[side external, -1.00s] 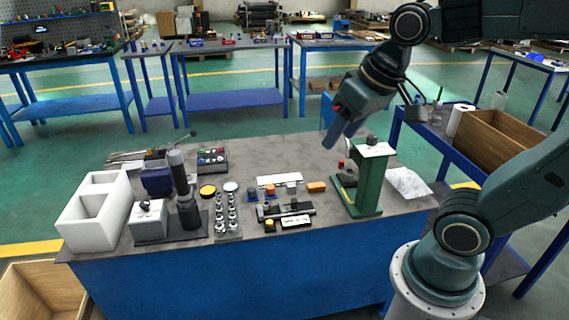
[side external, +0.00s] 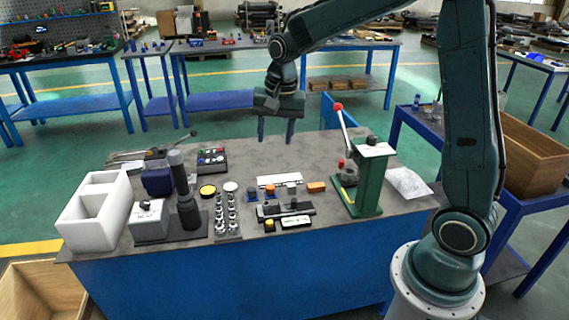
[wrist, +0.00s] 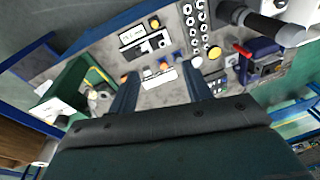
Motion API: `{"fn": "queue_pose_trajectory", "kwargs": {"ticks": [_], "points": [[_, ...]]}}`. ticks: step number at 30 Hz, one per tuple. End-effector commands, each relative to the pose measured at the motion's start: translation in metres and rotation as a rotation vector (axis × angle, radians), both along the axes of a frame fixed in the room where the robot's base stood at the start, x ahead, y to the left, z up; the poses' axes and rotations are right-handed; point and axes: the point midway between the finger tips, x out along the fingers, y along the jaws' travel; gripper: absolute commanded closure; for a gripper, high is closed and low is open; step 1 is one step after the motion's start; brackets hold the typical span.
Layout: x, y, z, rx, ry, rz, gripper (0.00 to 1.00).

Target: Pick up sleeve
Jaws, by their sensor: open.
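My gripper (side external: 275,140) is open and empty, pointing down high above the back middle of the bench. In the wrist view its two fingers (wrist: 161,78) stand wide apart, with the small parts far below between them. These include an orange round part (side external: 270,190) on a blue base, a dark part (side external: 253,194) on another blue base and a grey part (side external: 291,189). I cannot tell for sure which one is the sleeve. A white strip (side external: 279,179) lies just behind them. A dark fixture (side external: 285,209) with a white label lies in front.
A green press (side external: 367,186) with a raised red-knobbed lever (side external: 338,107) stands to the right. To the left are a rack of shiny parts (side external: 225,214), a tall dark cylinder stand (side external: 188,205) and a white divided box (side external: 93,222). The bench's back middle (side external: 262,155) is clear.

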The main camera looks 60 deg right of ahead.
Motion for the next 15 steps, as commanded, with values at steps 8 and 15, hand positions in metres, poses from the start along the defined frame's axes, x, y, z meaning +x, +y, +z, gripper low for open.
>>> {"fn": "queue_pose_trajectory", "kwargs": {"ticks": [8,15], "points": [[0.041,-0.024,-0.060,0.035,0.071,-0.204,0.51],[0.065,-0.042,-0.114,0.054,0.123,-0.368,0.51]]}}
